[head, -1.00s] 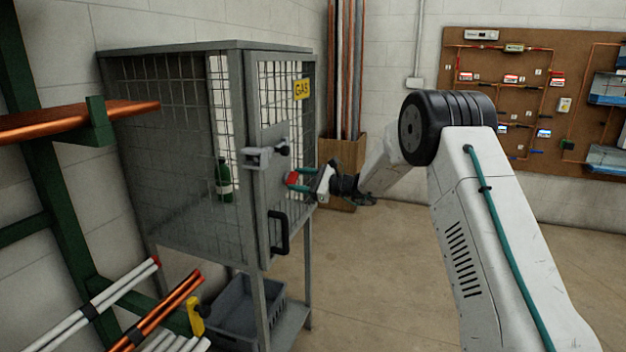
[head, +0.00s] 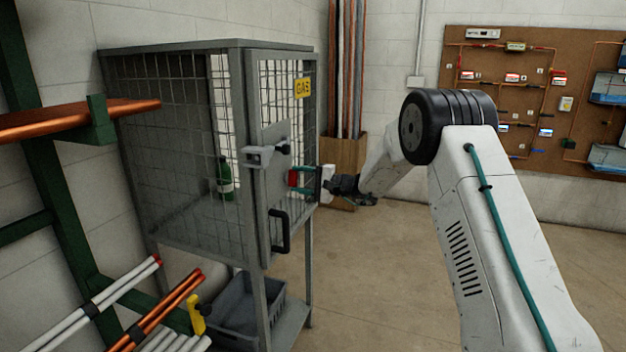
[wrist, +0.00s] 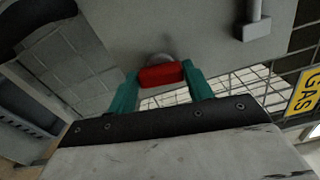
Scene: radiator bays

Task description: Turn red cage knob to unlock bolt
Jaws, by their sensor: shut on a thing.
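The red knob (head: 293,179) is on the door plate of the grey mesh gas cage (head: 247,60). My gripper (head: 304,180) is at the knob, with its teal fingers one above the other. In the wrist view the red knob (wrist: 161,76) sits between the two teal fingertips (wrist: 160,82), which are shut on its sides. The bolt (head: 258,157), a grey fitting with a dark round end, is on the door edge above and left of the knob. Part of the knob's base is hidden behind its red grip.
A black door handle (head: 280,232) is below the knob. A yellow GAS sign (head: 302,88) hangs above. A green bottle (head: 224,178) stands inside the cage. A copper-pipe rack (head: 80,120) is at the left. The floor right of the cage is clear.

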